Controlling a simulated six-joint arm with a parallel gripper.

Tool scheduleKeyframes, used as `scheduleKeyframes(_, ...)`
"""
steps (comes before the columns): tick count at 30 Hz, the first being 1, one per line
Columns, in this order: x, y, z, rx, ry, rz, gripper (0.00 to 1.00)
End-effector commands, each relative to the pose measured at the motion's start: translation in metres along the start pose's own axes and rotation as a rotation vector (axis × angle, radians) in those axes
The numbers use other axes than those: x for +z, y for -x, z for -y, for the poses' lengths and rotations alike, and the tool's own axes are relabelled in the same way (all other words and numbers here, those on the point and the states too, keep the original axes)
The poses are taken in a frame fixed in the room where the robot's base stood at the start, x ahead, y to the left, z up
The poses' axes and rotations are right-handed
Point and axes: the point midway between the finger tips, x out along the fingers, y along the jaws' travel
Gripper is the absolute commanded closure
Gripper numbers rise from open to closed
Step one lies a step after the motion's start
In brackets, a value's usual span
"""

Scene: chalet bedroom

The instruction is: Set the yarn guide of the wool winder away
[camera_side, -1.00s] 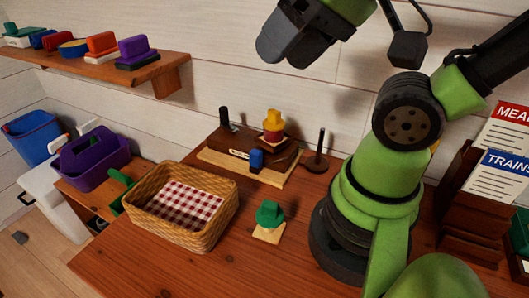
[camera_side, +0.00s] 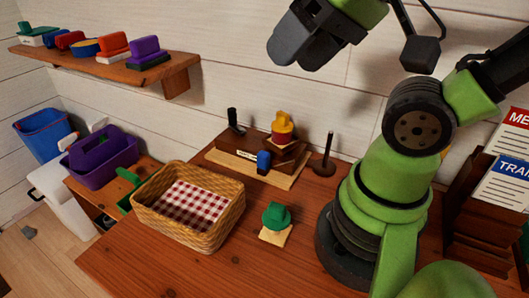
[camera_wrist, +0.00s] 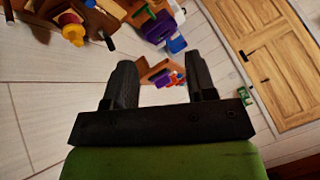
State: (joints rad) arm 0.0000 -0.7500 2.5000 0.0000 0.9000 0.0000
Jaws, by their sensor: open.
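The wool winder seems to be the wooden assembly (camera_side: 232,159) at the table's back, on a pale base. It carries a black upright (camera_side: 235,120), a blue piece (camera_side: 263,161) and a yellow-and-red stack (camera_side: 281,127). A green knobbed piece on a pale block (camera_side: 277,217) stands apart in front. I cannot tell which part is the yarn guide. My gripper (camera_side: 292,48) is high above the table, away from these parts. In the wrist view my gripper (camera_wrist: 160,75) is open, with nothing between the fingers. The yellow knob (camera_wrist: 73,34) shows there at upper left.
A wicker basket (camera_side: 230,215) with a checked lining stands left of the green piece. A dark peg on a round foot (camera_side: 326,160) stands right of the winder. A wall shelf (camera_side: 105,67) holds several coloured pieces. A purple caddy (camera_side: 103,165) is at left. The front table is clear.

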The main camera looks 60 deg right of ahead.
Motion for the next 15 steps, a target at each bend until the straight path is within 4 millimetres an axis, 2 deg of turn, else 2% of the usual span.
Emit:
scheduleKeyframes(11, -0.001, -0.001, 0.0, 0.005, -0.011, 0.004, 0.47)
scheduleKeyframes(15, -0.012, -0.013, -0.005, 0.058, -0.113, 0.042, 0.47)
